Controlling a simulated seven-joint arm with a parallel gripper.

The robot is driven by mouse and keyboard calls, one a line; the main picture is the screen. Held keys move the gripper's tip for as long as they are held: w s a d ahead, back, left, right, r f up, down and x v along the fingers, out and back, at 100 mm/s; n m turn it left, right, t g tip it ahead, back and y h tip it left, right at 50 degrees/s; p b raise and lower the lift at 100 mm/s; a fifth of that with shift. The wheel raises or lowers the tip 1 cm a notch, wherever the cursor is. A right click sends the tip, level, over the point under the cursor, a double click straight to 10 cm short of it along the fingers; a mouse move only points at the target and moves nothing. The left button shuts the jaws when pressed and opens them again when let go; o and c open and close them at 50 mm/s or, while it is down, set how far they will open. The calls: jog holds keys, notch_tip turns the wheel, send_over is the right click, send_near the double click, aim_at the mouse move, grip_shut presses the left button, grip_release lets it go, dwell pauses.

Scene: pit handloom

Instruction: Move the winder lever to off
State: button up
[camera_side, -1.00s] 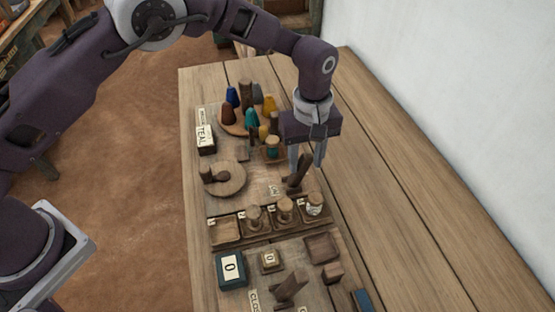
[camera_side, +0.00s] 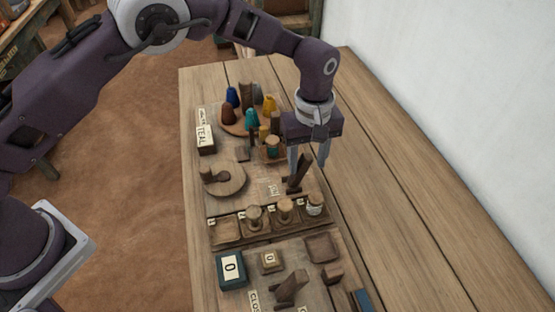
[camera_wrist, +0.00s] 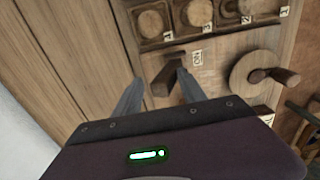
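The winder lever (camera_side: 300,172) is a dark wooden handle standing tilted on the board, right of the round wooden winder wheel (camera_side: 229,180). In the wrist view the lever (camera_wrist: 166,76) shows beside a small white label (camera_wrist: 197,57), whose text is hard to read. My gripper (camera_side: 307,160) is open above and around the lever's upper end, pointing down. In the wrist view my gripper (camera_wrist: 158,80) has its two fingers spread, with the lever showing between the tips. I cannot tell whether a finger touches it.
A tray with several compartments (camera_side: 268,237) and wooden spools lies in front of the lever. Coloured cones stand on a round holder (camera_side: 233,127) behind. A second wooden lever (camera_side: 292,287) is nearer the front. Bare table planks (camera_side: 385,200) lie to the right.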

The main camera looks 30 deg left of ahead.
jog(key=shift+d, duration=0.1)
jog(key=shift+r, duration=3.25)
jog(key=shift+r, duration=0.15)
jog(key=s+a+r+m+t+h, duration=0.15)
jog(key=s+a+r, duration=0.25)
jog(key=a+r, duration=0.4)
jog(key=s+a+r+m+t, duration=0.15)
jog(key=s+a+r, duration=0.3)
jog(key=r, duration=0.45)
jog(key=s+a+r+m, duration=0.35)
jog(key=s+a, duration=0.35)
jog(key=s, duration=0.3)
jog(key=s+a+f+m+t, duration=0.1)
jog(key=s+a, duration=0.1)
jog(key=s, duration=0.3)
jog(key=s+a+f+m+t+y, duration=0.1)
jog(key=s+f, duration=0.1)
jog(key=s, duration=0.4)
jog(key=shift+a+f+t, duration=0.3)
jog(key=shift+a, duration=0.1)
